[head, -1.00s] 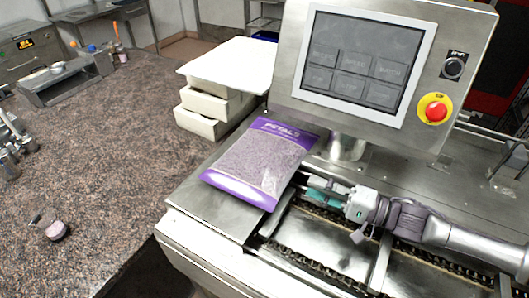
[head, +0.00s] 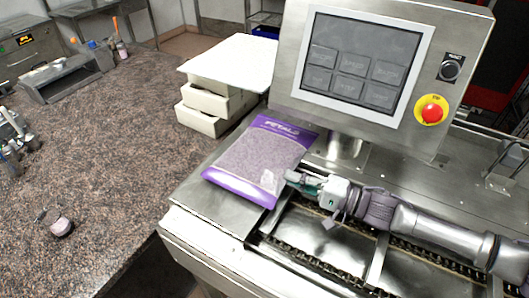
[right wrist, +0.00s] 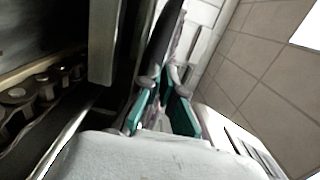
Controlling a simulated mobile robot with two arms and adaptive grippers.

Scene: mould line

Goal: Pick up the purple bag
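The purple bag (head: 262,162), labelled "PETALS" and with a clear front, lies on the steel ledge beside the conveyor in the head view. My right gripper (head: 291,180) is at the bag's right edge, low down. In the right wrist view its two teal-padded fingers (right wrist: 161,112) stand apart, and a thin dark purple edge of the bag (right wrist: 166,45) shows beyond and between them. I cannot tell whether they touch it.
A control panel (head: 350,65) with a red stop button (head: 431,109) stands right behind the bag. White stacked blocks (head: 222,82) stand behind left. A chain conveyor (head: 330,262) runs at the lower right. The stone counter (head: 110,140) is mostly clear, with a small pinkish object (head: 60,226).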

